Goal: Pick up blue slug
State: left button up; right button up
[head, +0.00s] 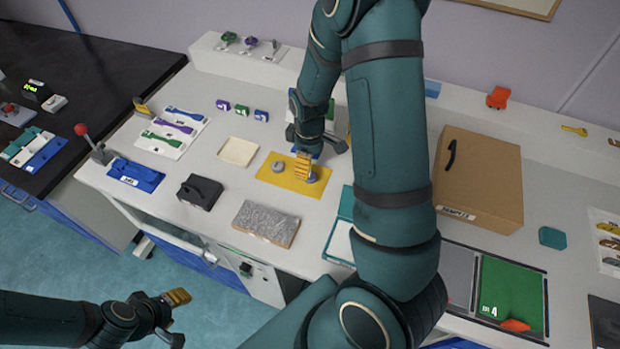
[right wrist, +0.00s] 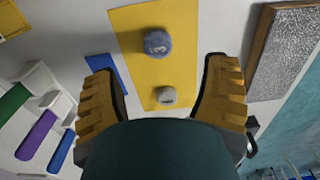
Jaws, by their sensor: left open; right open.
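My left gripper (head: 180,318) is open and empty, low in front of the bench.
A large brown box (head: 482,180) stands right. A lever with a red knob (head: 82,130) rises at the bench's left edge. My right arm hides the bench's middle.

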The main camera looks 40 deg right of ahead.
aim_at(310, 177)
jog(key=shift+d+f+b, duration=0.15)
jog(key=shift+f+b, duration=0.25)
jog(key=shift+f, duration=3)
jog(key=c, duration=1.1)
